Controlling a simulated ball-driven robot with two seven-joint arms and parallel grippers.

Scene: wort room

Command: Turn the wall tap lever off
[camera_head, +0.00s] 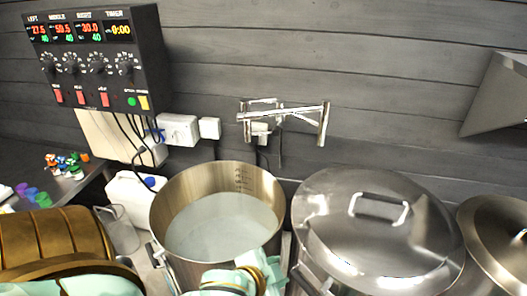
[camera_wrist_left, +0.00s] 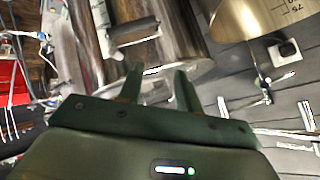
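The chrome wall tap (camera_head: 285,115) is on the dark plank wall, above and behind the open pot. Its long spout runs to the right and ends in a down-turned pipe. Its lever is too small to tell apart from the other chrome parts, so I cannot tell its position. No water stream shows from the spout. In the left wrist view my left gripper (camera_wrist_left: 158,72) has its two dark green fingers apart with nothing between them. It is not touching the tap. In the head view only mint and gold parts of my arm show at the bottom. My right gripper is not visible.
The open steel pot (camera_head: 158,215) holds pale liquid. A lidded pot (camera_head: 335,235) stands right of it, with another lidded vessel (camera_head: 500,235) beyond. A control box (camera_head: 95,60) and white sockets (camera_head: 178,130) are on the wall. A white canister (camera_head: 128,190) stands left of the open pot.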

